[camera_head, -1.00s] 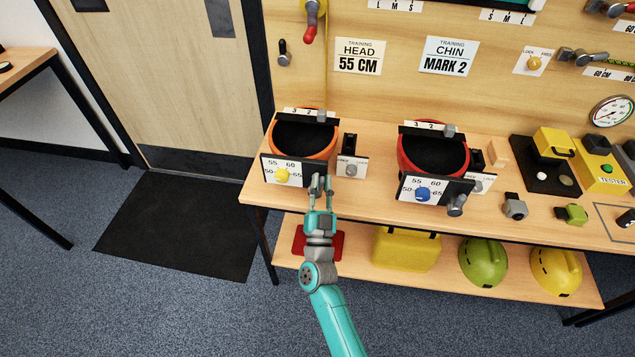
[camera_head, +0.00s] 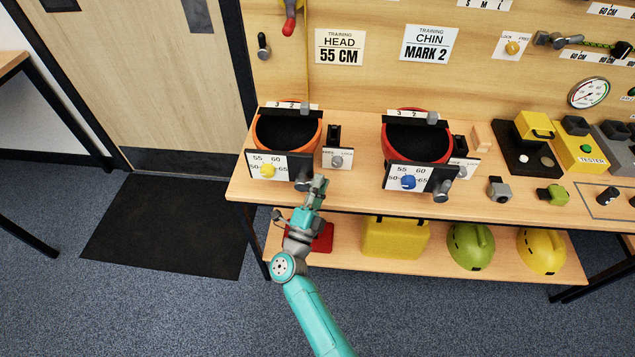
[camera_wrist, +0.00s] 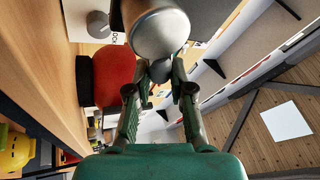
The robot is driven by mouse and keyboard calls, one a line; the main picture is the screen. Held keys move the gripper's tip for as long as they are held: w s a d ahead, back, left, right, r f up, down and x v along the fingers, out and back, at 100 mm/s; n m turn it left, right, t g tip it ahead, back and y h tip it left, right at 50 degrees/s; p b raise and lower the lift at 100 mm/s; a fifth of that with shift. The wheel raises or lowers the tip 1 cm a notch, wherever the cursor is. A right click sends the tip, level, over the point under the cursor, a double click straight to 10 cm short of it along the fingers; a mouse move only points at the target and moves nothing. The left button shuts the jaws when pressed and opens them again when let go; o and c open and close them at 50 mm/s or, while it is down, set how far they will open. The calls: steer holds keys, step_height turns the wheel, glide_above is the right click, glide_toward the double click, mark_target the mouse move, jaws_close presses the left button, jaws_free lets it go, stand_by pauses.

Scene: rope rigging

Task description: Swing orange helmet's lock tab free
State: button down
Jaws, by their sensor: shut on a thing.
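The orange helmet (camera_head: 318,140) sits upside down at the left of the bench, with a dial card and yellow knob (camera_head: 268,170) on its front. Its grey lock tab (camera_head: 302,185) is at the right end of the black front bar, partly hidden by my gripper (camera_head: 317,183). My gripper is at the tab, below and right of the dial card. In the wrist view a round grey knob (camera_wrist: 158,32) fills the top centre. A small grey tab (camera_wrist: 160,71) below it lies between the fingertips of my gripper (camera_wrist: 159,82), which are shut on it.
A small lock/free card with grey knob (camera_head: 337,160) stands right of the orange helmet. The red helmet (camera_head: 449,148) with a blue knob is further right. A red item (camera_head: 322,240) and yellow case (camera_head: 395,240) are on the lower shelf. Floor in front is free.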

steer(key=shift+d+f+m, duration=0.1)
steer(key=shift+f+m, duration=0.1)
steer(key=shift+m, duration=0.5)
steer(key=shift+f+g+h, duration=0.1)
steer(key=shift+g+h, duration=0.2)
steer(key=shift+g, duration=0.1)
steer(key=c, duration=1)
jaws_free()
steer(key=v, duration=1.2)
steer(key=shift+d, duration=0.1)
